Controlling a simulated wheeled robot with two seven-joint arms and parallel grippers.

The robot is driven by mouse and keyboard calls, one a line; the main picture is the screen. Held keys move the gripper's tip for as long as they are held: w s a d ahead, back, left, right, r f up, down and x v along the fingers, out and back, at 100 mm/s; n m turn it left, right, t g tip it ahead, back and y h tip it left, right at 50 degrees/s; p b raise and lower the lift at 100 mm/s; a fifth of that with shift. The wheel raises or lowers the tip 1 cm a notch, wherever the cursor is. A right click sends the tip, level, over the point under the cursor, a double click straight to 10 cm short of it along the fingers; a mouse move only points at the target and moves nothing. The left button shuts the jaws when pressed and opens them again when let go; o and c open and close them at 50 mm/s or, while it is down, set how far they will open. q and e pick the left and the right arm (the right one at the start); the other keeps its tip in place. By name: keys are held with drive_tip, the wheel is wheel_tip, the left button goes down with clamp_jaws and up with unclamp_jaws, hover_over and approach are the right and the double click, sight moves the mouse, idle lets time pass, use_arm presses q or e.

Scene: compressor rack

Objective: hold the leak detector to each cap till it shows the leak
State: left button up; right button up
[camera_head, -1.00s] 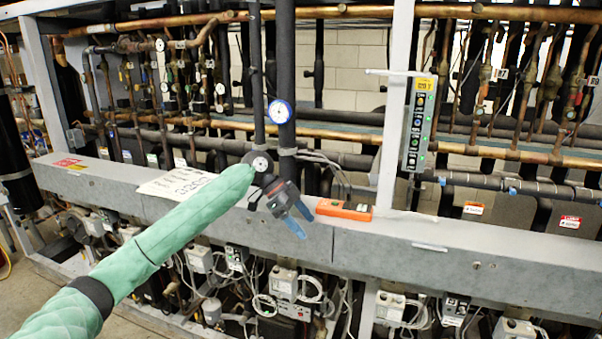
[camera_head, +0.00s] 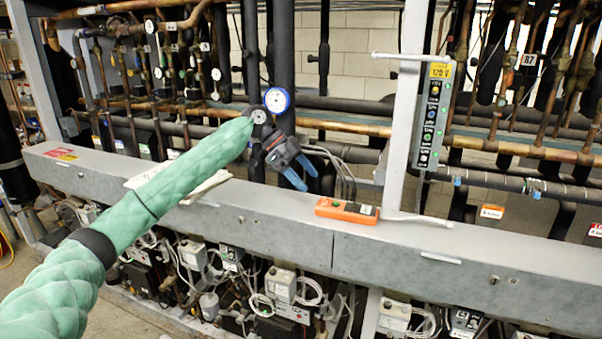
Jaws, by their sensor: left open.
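The orange leak detector (camera_head: 346,210) lies on the grey beam of the rack, with a pale wand (camera_head: 418,219) stretching from its right end. My left gripper (camera_head: 300,180) hangs above the beam, just up and left of the detector. Its blue fingers are apart and hold nothing. The fingertips do not touch the detector. The caps are too small to tell apart among the pipes and valves (camera_head: 520,60) behind. My right gripper is not in view.
The grey beam (camera_head: 250,212) runs across the front. A grey post (camera_head: 408,110) with a lit indicator panel (camera_head: 432,118) rises right of the detector. A round blue-rimmed gauge (camera_head: 277,101) sits on a dark pipe behind my gripper. Wired boxes (camera_head: 283,284) fill the space below.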

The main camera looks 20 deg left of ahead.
sight(331, 203)
use_arm(q)
drive_tip(key=x, duration=0.1)
drive_tip(key=b+x, duration=0.1)
drive_tip(key=x, duration=0.3)
drive_tip(key=shift+w+a+f+b, duration=0.1)
drive_tip(key=shift+w+f+b, duration=0.15)
drive_tip(key=shift+b, duration=0.15)
drive_tip(key=x, duration=0.3)
drive_tip(key=shift+s+d, duration=0.15)
drive_tip(key=shift+d, duration=0.1)
drive_tip(key=shift+d+f, duration=0.35)
drive_tip(key=shift+f, duration=0.15)
drive_tip(key=shift+d, duration=0.1)
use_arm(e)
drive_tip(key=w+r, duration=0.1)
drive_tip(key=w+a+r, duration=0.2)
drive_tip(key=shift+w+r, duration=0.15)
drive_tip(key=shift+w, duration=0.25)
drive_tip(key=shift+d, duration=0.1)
